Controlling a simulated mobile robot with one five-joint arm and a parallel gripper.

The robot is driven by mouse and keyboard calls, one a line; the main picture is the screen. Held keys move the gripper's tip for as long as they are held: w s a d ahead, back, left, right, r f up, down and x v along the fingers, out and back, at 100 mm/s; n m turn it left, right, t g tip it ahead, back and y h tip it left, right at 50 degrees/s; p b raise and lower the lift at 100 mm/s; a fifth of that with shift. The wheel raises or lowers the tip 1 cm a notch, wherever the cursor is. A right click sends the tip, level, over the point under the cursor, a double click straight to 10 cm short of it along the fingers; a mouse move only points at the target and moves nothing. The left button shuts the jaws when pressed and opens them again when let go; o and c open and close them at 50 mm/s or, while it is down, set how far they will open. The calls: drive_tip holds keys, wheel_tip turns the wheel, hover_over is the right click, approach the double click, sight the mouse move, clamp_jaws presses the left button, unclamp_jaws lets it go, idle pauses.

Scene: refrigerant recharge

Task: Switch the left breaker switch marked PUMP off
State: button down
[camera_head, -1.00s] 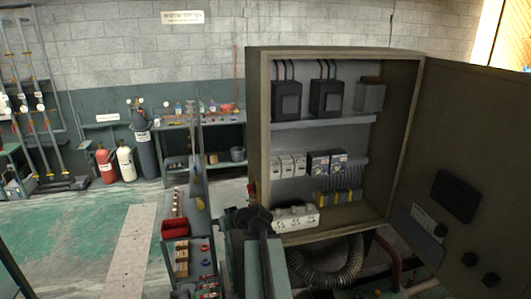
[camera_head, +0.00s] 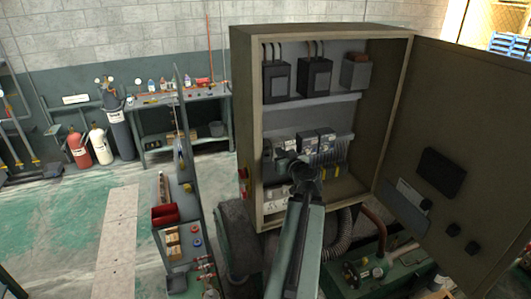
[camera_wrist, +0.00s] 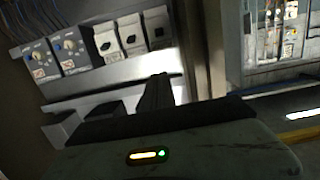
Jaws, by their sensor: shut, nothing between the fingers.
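A row of white breakers with black switches sits inside the open cabinet (camera_head: 243,110). In the head view my arm end hides part of this breaker row (camera_head: 287,144). The PUMP marking is not legible, and I cannot tell the switch positions. My gripper (camera_head: 284,163) is shut and empty in front of the row. Its dark fingers (camera_wrist: 156,92) point toward the breakers, seemingly apart from them.
Two dial modules (camera_wrist: 55,54) adjoin the breakers. Black contactors (camera_head: 314,76) are on the shelf above. The cabinet door (camera_head: 460,130) stands open on the right. A white socket strip (camera_head: 275,200) is low inside the cabinet. A red bin (camera_head: 165,215) stands at left.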

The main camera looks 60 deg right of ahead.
drive_tip(key=w, duration=0.2)
drive_tip(key=b, duration=0.2)
hover_over(268, 154)
drive_tip(key=shift+s+a+f, duration=0.1)
drive_tip(key=shift+a+f, duration=0.05)
drive_tip(key=shift+f, duration=0.3)
drive_tip(key=shift+s+a+f, duration=0.1)
drive_tip(key=shift+a+f, duration=0.05)
drive_tip(key=shift+f, duration=0.3)
drive_tip(key=f+b, duration=0.1)
drive_tip(key=s+a+f+b, duration=0.1)
drive_tip(key=f+b, duration=0.1)
drive_tip(key=shift+s+a+f, duration=0.25)
drive_tip(key=shift+s+a, duration=0.1)
drive_tip(key=shift+s, duration=0.05)
drive_tip(key=shift+d, duration=0.15)
